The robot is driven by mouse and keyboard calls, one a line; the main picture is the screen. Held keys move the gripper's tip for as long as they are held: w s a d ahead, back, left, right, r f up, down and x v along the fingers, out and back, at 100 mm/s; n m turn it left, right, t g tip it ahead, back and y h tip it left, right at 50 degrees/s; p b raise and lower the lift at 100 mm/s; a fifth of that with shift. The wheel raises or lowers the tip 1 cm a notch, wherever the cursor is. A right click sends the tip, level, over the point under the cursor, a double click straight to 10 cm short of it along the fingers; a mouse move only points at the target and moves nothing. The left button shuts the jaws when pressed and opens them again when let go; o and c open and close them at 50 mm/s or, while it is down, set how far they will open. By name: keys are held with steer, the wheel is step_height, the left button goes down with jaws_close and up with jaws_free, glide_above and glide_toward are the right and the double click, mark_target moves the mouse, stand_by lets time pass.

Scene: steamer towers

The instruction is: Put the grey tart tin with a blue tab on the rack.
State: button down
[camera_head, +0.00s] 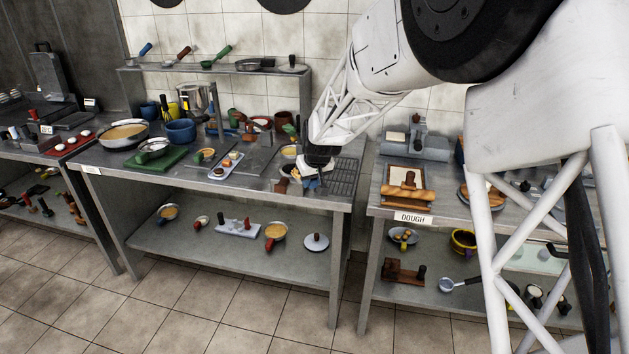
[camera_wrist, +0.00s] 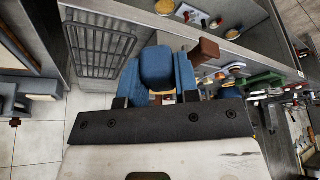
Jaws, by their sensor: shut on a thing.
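My gripper (camera_head: 318,165) is low over the right part of the middle table, beside the left edge of the dark wire rack (camera_head: 346,174). In the wrist view, my gripper (camera_wrist: 158,85) is shut, with a rounded blue piece (camera_wrist: 157,64) between its blue fingers. This looks like the tab of the grey tart tin; the tin's grey body is mostly hidden, and I cannot tell if it touches anything. The rack (camera_wrist: 98,48) also shows in the wrist view, left of the fingers, and looks empty.
A brown block (camera_head: 281,186) stands left of my gripper, close to the fingers in the wrist view (camera_wrist: 205,50). A tray of small items (camera_head: 226,166) and a green board (camera_head: 155,160) lie further left. A gap separates this table from the dough table (camera_head: 413,217).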

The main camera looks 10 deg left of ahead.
glide_above(340, 180)
steer(key=s+d, duration=0.1)
step_height(340, 180, down, 3)
steer(key=shift+s+r, duration=0.1)
steer(key=shift+r, duration=0.1)
steer(key=shift+f, duration=0.1)
steer(key=shift+f, duration=2.9)
steer(key=shift+f, duration=0.5)
steer(key=c, duration=0.8)
jaws_free()
steer(key=shift+v, duration=3.9)
steer(key=shift+r, duration=0.1)
